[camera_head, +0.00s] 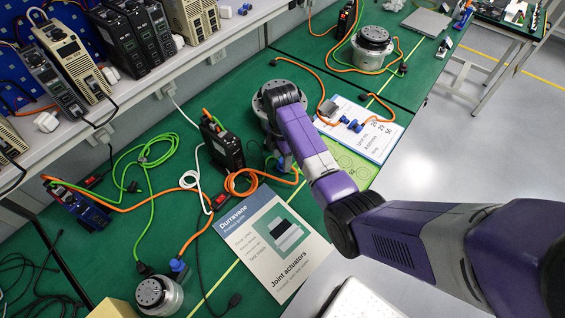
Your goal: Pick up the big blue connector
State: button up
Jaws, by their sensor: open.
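Blue connectors (355,126) lie loose on the white printed sheet (383,140), beside a grey connector (328,107). I cannot tell from their size which one is the big one. Another blue connector (178,265) is on an orange cable at the front actuator (158,296). Small blue pieces (225,12) sit on the shelf. My purple arm reaches in from the lower right over the table. Its wrist is just left of the sheet, above the middle actuator. My gripper is hidden behind the wrist and links, so its fingers do not show.
A black module (222,143) and looping orange, green and white cables lie left of my wrist. A back actuator (372,48) stands beyond the sheet. The shelf (150,90) holds several modules.

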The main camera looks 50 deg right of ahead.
jog(key=shift+f, duration=0.6)
grip_shut()
